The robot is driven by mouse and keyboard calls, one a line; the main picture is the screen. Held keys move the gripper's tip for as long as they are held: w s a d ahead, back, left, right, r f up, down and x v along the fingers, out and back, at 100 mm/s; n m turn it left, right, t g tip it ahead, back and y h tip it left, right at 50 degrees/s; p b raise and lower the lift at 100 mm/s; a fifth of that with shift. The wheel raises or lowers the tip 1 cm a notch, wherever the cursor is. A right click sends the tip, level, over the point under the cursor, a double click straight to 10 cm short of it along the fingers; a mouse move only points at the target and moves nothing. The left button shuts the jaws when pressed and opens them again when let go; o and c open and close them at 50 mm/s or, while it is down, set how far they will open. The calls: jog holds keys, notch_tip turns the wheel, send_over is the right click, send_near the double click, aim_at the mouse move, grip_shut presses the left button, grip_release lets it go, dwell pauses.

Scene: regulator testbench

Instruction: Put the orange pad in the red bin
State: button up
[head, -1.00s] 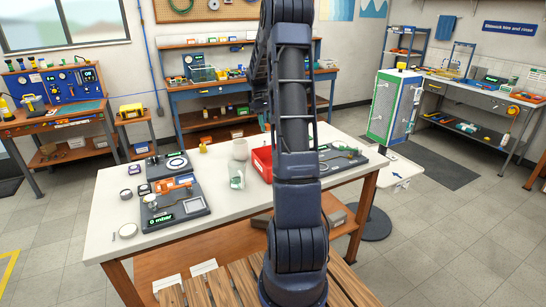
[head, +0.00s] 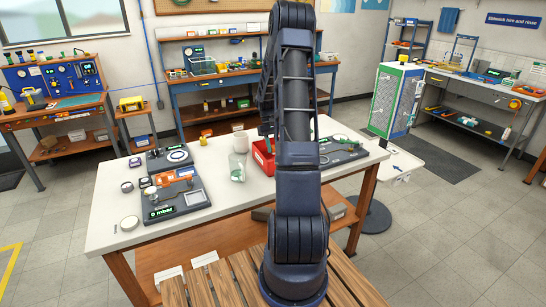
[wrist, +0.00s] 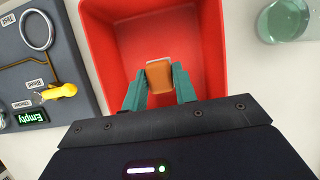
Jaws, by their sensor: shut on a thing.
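The red bin (wrist: 205,40) fills the middle of the wrist view, with its open top facing the camera. My gripper (wrist: 160,83) has its teal fingers closed on the sides of the orange pad (wrist: 160,75). The pad shows against the bin's inside, within its walls; I cannot tell how high it is above the floor. In the head view the red bin (head: 263,158) stands on the white table, partly hidden behind my arm. The gripper and pad cannot be made out there.
A glass jar (wrist: 287,20) stands beside the bin, also seen in the head view (head: 237,167). A grey board (wrist: 50,75) with a yellow part and an "Empty" display lies on the bin's other side. Another grey device (head: 175,197) sits at the table's left. The front table strip is clear.

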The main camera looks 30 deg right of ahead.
jog(key=shift+f, duration=2.7)
jog(key=shift+f, duration=0.1)
jog(key=o, duration=1)
jog(key=shift+c, duration=0.2)
